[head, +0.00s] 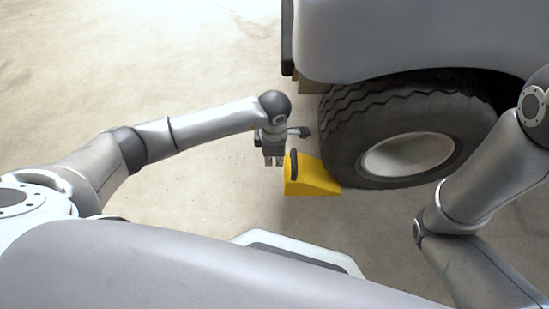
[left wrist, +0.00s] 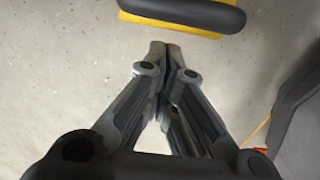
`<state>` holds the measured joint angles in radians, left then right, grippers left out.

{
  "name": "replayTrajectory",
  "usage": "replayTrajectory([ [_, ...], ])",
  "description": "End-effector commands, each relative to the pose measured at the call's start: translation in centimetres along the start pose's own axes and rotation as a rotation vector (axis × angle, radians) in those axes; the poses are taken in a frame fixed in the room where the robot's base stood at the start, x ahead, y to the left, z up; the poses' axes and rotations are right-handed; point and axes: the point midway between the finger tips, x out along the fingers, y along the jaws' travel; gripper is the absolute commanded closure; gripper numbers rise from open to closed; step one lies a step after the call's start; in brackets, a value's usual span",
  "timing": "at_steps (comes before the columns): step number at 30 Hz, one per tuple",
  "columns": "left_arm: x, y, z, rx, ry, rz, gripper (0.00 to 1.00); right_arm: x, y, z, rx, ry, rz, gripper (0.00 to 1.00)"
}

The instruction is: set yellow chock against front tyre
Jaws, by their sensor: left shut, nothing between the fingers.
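The yellow chock (head: 313,179) sits on the floor in the head view, its thin end at the left side of the front tyre (head: 343,130), touching or almost touching it. A black handle (head: 293,165) stands on its tall left end. My left gripper (head: 272,163) is just left of the chock, pointing down. In the left wrist view its fingers (left wrist: 165,46) are shut together with nothing between them. The black handle (left wrist: 190,12) and a yellow strip of the chock lie beyond the fingertips, apart from them. My right gripper is not in view.
The grey cart body (head: 420,35) overhangs the tyre, with a dark vertical edge (head: 287,38) at its left corner. The pale concrete floor (head: 130,60) is clear to the left.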

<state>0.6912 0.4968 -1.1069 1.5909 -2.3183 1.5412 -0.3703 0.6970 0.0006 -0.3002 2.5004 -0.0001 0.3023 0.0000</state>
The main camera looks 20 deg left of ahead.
Motion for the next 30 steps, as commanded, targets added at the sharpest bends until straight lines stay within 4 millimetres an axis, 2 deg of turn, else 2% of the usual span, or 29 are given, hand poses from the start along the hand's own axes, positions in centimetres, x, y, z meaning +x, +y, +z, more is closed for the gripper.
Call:
replayTrajectory([
  [1,1.3,-0.1,0.0,-0.001,0.0,-0.002,1.0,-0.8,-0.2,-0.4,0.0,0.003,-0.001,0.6],
  [9,5.7,-0.1,0.0,-0.002,0.001,-0.003,1.0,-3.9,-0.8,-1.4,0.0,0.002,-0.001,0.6],
  [13,7.3,-0.1,0.0,-0.002,0.0,-0.003,1.0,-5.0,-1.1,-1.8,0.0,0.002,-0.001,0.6],
  [18,8.2,-0.1,0.0,-0.001,-0.001,-0.002,1.0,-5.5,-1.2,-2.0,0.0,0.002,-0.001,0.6],
  [30,8.0,0.0,0.0,-0.001,-0.001,-0.002,1.0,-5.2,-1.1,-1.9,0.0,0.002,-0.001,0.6],
])
